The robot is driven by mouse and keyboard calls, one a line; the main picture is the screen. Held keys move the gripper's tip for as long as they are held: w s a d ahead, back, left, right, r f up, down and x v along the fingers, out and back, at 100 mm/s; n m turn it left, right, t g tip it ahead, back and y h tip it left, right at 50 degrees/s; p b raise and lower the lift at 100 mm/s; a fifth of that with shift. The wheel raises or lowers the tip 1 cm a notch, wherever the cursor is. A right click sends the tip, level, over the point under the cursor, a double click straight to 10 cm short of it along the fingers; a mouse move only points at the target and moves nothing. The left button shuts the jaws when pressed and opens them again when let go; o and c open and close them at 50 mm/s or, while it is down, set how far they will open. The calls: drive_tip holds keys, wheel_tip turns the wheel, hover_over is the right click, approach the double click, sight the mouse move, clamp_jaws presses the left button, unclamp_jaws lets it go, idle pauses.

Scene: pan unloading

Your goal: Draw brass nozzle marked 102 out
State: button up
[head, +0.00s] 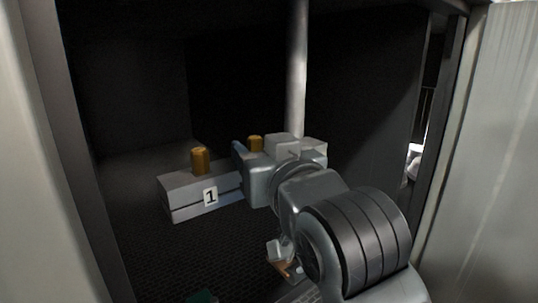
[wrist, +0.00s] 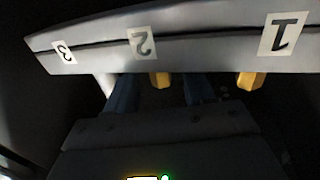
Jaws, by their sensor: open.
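A grey block (head: 180,199) with a "1" label on its front stands in the dark chamber. A brass nozzle (head: 200,160) stands upright on it near that label. A second brass nozzle (head: 255,143) shows further right, beside my gripper (head: 240,160). In the wrist view the block (wrist: 200,48) appears upside down with labels 3, 2 and 1. One nozzle (wrist: 160,79) is by label 2, between the open fingers of my gripper (wrist: 160,93), with gaps on both sides. The other (wrist: 250,81) is by label 1, outside the fingers. I see no "102" marking.
A pale vertical pole (head: 297,70) rises behind my gripper. Dark chamber walls close in around the block, with a pale frame (head: 490,150) at the right. The textured floor (head: 180,255) in front of the block is mostly clear. A small green item (head: 202,297) shows at the bottom edge.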

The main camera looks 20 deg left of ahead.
drive_tip(key=shift+x, duration=1)
clamp_jaws()
